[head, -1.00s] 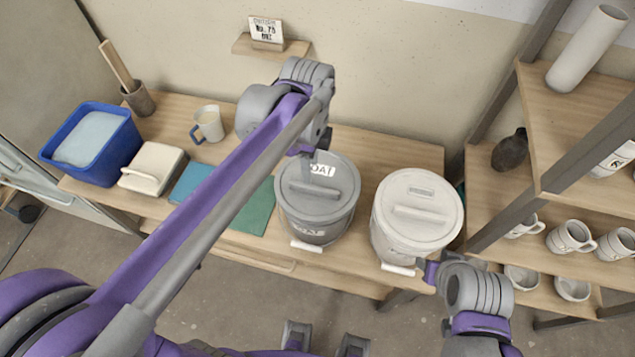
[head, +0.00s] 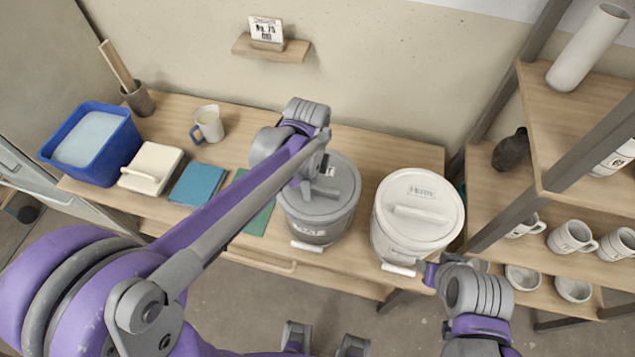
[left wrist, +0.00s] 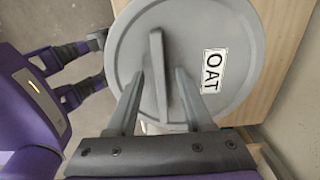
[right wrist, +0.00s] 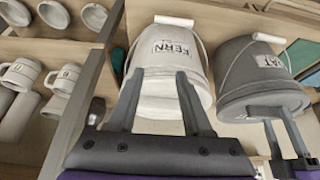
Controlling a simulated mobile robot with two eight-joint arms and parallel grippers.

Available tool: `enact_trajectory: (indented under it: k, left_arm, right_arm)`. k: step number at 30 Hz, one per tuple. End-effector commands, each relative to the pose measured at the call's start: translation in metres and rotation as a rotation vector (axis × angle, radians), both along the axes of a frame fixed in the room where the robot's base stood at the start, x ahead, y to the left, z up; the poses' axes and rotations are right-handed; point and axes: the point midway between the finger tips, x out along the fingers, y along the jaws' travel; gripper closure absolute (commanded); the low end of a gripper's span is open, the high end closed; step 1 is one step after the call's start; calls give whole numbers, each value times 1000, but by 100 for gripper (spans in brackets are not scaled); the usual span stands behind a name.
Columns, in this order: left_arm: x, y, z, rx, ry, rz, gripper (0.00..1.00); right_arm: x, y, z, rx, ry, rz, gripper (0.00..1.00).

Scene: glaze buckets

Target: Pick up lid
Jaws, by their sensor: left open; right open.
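The grey lid (head: 345,178), labelled OAT, sits on the grey bucket (head: 318,232) on the table. Its raised bar handle (left wrist: 157,78) shows in the left wrist view. My left gripper (left wrist: 160,76) is open just over the lid, with one finger on each side of the handle; I cannot tell whether they touch it. In the head view my left wrist hides part of the lid. A white lid (head: 425,200) sits on the white bucket (head: 395,245), labelled FERN in the right wrist view. My right gripper (right wrist: 161,75) is open and empty, close before the white bucket.
A blue tub (head: 105,160), a cream block (head: 150,168), a mug (head: 208,123) and blue and green tiles lie left on the table. A shelf unit (head: 530,215) with several mugs and bowls stands to the right. A small wall shelf (head: 270,48) hangs behind.

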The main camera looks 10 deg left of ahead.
Motion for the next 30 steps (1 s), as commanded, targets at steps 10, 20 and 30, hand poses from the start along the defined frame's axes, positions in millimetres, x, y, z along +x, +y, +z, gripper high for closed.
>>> enact_trajectory:
  k: [10,20,30]
  left_arm:
    - [0,0,-3,0,0,0,49]
    - [0,0,-5,0,0,0,49]
    - [0,0,-5,0,0,0,90]
  right_arm:
    - [-1,0,-3,0,2,0,50]
    - [-1,0,-5,0,3,0,50]
    - [-1,0,-5,0,3,0,50]
